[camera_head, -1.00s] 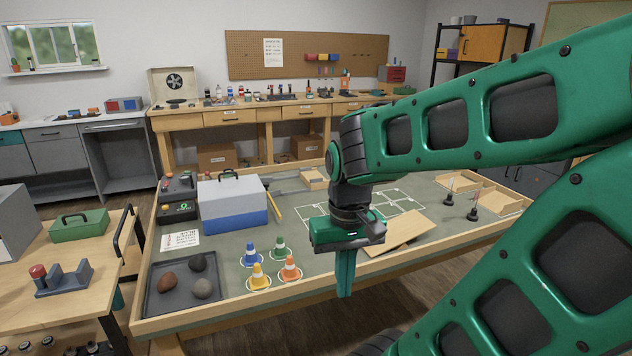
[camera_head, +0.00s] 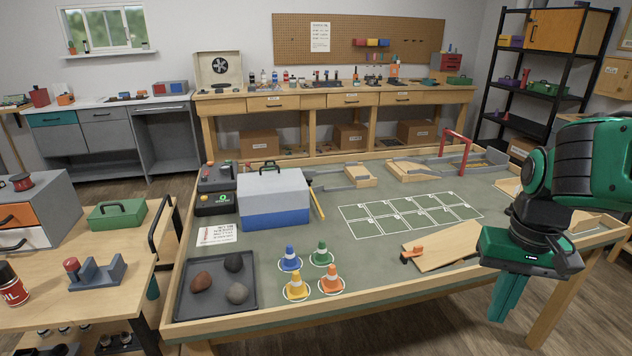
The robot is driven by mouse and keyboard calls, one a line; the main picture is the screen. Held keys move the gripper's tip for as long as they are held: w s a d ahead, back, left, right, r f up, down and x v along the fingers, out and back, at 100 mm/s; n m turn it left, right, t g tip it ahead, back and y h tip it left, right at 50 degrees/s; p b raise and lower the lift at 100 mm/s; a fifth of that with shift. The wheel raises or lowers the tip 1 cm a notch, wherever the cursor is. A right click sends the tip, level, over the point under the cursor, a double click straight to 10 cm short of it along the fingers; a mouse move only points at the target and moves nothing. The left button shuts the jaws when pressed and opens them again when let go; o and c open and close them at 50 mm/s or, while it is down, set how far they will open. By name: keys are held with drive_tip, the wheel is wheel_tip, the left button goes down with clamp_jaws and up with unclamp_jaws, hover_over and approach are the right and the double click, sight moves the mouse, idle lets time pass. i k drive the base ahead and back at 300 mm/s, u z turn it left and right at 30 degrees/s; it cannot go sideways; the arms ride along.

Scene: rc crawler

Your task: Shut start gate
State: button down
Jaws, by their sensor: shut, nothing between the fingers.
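A red arch (camera_head: 458,142), which looks like a gate frame, stands upright at the back right of the large table (camera_head: 380,290). It is beside low grey rails. Whether it has a bar or leaf, and whether that is open, is too small to tell. My gripper (camera_head: 506,300) is shut and empty, pointing down at the right front of the table. It is well in front of the arch and apart from it. My arm hides part of the table's right side.
Coloured cones (camera_head: 296,284), a rock tray (camera_head: 215,285) and a blue-grey toolbox (camera_head: 273,198) occupy the table's left. A wooden board (camera_head: 452,246) lies near my gripper, with a small orange-and-black object (camera_head: 412,254) beside it. The marked grid (camera_head: 410,213) is clear.

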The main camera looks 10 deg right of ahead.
sight(309, 180)
drive_tip(key=z, duration=0.1)
drive_tip(key=i, duration=1)
drive_tip(key=u, duration=0.1)
